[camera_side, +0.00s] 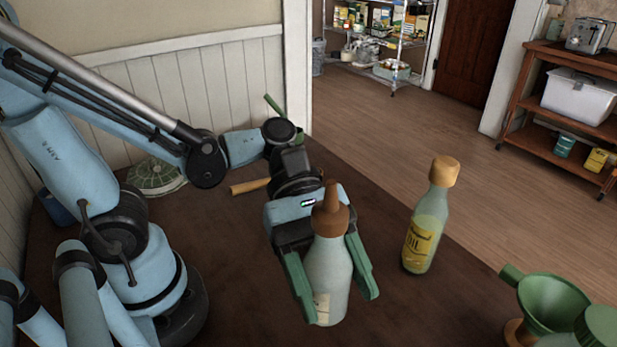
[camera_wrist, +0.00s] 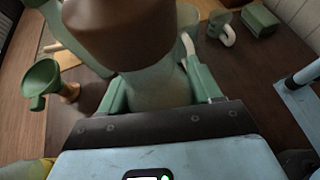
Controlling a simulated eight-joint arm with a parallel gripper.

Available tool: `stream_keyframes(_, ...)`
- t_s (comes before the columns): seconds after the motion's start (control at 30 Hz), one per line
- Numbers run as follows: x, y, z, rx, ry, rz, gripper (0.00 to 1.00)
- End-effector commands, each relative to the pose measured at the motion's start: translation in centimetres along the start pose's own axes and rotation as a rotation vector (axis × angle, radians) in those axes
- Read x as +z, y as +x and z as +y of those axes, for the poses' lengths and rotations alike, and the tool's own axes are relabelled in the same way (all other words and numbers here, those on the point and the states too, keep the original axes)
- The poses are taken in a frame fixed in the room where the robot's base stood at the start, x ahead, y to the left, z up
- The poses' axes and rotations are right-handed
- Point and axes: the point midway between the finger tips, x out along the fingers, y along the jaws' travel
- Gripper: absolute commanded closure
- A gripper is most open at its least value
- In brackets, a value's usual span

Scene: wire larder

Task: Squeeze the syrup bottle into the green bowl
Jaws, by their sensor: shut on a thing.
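The syrup bottle (camera_side: 327,272), pale and translucent with a brown nozzle cap, stands about upright between the green fingers of my gripper (camera_side: 339,303). My gripper is shut on its body. In the wrist view the bottle (camera_wrist: 158,88) fills the upper middle, with its brown cap nearest the camera. I cannot tell whether its base touches the table. I cannot pick out a green bowl for certain. A green funnel-shaped vessel (camera_side: 550,300) is at the lower right, apart from the bottle, and also shows at the left of the wrist view (camera_wrist: 41,78).
A corked oil bottle (camera_side: 427,225) stands just right of my gripper. Another green round thing (camera_side: 597,325) is cut off at the lower right corner. A green patterned dish (camera_side: 155,178) lies near the wall. A green box (camera_wrist: 260,20) shows in the wrist view.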

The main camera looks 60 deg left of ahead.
Motion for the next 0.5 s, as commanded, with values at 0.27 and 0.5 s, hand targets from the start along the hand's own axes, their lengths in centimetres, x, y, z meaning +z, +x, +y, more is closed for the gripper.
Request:
stream_keyframes(0.27,2.3,-1.1,-0.1,0.003,0.009,0.026,0.57)
stream_keyframes(0.5,3.7,-1.8,0.0,0.006,0.014,0.042,0.57)
